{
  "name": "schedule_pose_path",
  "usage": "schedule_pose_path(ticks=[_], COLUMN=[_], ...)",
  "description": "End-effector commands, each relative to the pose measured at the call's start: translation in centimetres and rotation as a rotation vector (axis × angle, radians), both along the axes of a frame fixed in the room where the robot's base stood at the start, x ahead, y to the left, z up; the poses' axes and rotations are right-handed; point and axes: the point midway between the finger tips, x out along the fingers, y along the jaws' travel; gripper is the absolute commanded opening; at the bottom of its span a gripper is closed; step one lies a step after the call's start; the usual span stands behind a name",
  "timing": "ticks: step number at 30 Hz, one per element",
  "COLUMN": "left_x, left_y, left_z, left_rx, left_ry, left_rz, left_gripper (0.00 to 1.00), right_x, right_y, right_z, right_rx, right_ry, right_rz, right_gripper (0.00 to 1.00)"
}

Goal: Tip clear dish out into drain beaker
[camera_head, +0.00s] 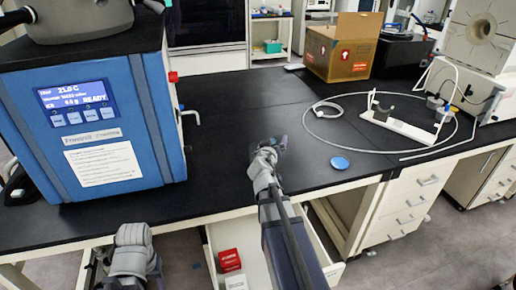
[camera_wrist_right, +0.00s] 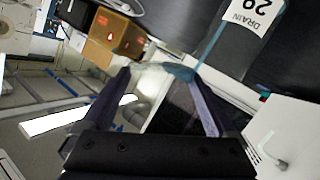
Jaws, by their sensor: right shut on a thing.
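My right gripper (camera_head: 281,143) is over the black bench in the head view. In the right wrist view its two fingers (camera_wrist_right: 162,85) are shut on a thin see-through thing with a pale, bluish rim, which looks like the clear dish (camera_wrist_right: 160,68). The dish's contents and exact tilt cannot be made out. A white label reading DRAIN (camera_wrist_right: 250,14) shows at the top right of the wrist view, just beyond the fingers; the clear beaker that it marks is hard to make out. My left arm shows low in the head view, but its fingers do not.
A blue freeze dryer (camera_head: 95,125) stands at the left. A blue disc (camera_head: 340,162) lies near the bench front. A white stand (camera_head: 405,125) and looped tubing are at the right. A cardboard box (camera_head: 342,48) is behind. An open drawer (camera_head: 238,283) holds red boxes.

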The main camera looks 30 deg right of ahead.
Motion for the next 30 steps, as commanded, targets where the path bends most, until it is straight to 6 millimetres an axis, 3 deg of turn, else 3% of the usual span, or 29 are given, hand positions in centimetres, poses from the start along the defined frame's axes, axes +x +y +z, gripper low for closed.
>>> schedule_pose_path(ticks=[30], left_x=[0.00], left_y=[0.00], left_z=[0.31], left_rx=[0.000], left_ry=[0.000], left_rz=[0.000], left_gripper=[0.55], right_x=[0.54], right_y=[0.50], right_z=[0.25], right_rx=[-0.041], right_ry=[0.043], right_rz=[-0.003], right_gripper=[0.38])
